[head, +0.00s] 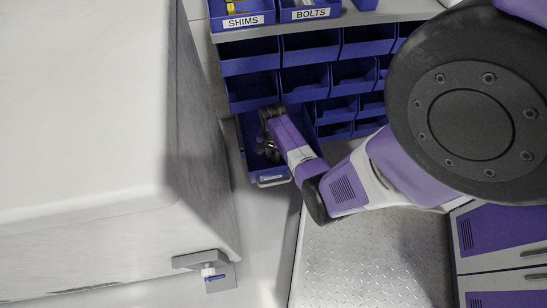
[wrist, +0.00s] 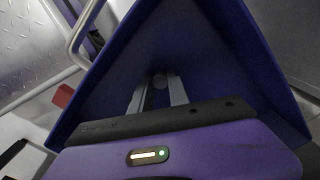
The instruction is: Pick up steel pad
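Rows of blue bins (head: 305,85) stand above and beside the drawer. Labelled trays of shims (head: 243,20) and bolts (head: 310,14) sit on top. A large pale block (head: 90,120) stands close on the left. The drawer walls and its metal handle (head: 271,181) surround my gripper closely.

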